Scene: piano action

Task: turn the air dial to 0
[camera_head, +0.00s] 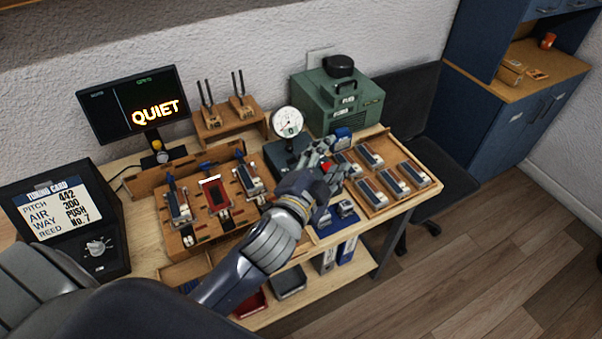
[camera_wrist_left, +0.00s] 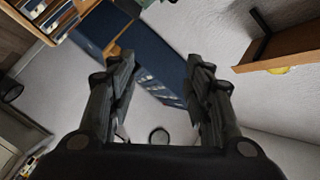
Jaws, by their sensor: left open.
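A round white pressure gauge (camera_head: 287,122) stands on a dark teal box (camera_head: 278,153) behind the workbench's middle. My left gripper (camera_head: 326,168) is just right of and in front of that box and hides part of it, so any dial there is not visible. In the left wrist view its two fingers (camera_wrist_left: 160,80) are spread apart with nothing held between them. I cannot tell whether this knob is the air dial. My right gripper is not in view.
A wooden rack of reed blocks (camera_head: 212,200) lies left of my arm, and a tray of several blocks (camera_head: 395,180) lies right of the gripper. A green machine (camera_head: 338,103) stands behind. A screen (camera_head: 133,103) reads QUIET.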

